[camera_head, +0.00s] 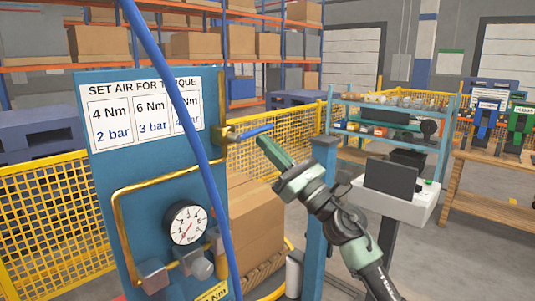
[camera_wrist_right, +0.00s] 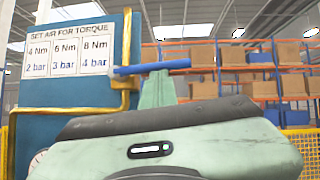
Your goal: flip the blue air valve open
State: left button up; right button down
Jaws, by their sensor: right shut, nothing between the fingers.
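The blue air valve lever (camera_head: 255,131) sticks out to the right, roughly level, from a brass valve body (camera_head: 225,135) on the right edge of the blue panel. The lever also shows in the right wrist view (camera_wrist_right: 152,67), lying across the tip of my gripper. My left gripper is not in view.
The blue panel (camera_head: 105,165) carries a torque chart (camera_head: 140,112), a pressure gauge (camera_head: 185,225) and brass piping. A blue hose (camera_head: 190,120) hangs in front of it. A blue post (camera_head: 316,220) and cardboard boxes (camera_head: 257,215) stand beyond. Yellow mesh fencing (camera_head: 50,210) runs behind.

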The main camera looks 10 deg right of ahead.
jog(key=n+g+y+b, duration=0.1)
jog(key=n+b, duration=0.1)
jog(key=r+n+g+y+b, duration=0.1)
jog(key=n+g+b, duration=0.1)
jog(key=n+b, duration=0.1)
jog(key=r+n+g+y+b, duration=0.1)
jog(key=n+b, duration=0.2)
jog(key=shift+w+d+r+g+y, duration=0.1)
jog(key=shift+d+g+y, duration=0.2)
jog(key=shift+g, duration=0.1)
jog(key=s+a+r+n+g+h+p, duration=0.1)
jog(key=r+n+g+p, duration=0.1)
jog(key=n, duration=0.5)
jog(key=s+a+r+n+g+h+p, duration=0.1)
jog(key=a+r+n+g+p, duration=0.1)
jog(key=r+n+g, duration=0.2)
jog(key=shift+a+r+n+g+p, duration=0.3)
jog(key=shift+n+g, duration=0.5)
jog(key=shift+n, duration=0.9)
jog(key=shift+s+h, duration=0.15)
jog(key=shift+h, duration=0.15)
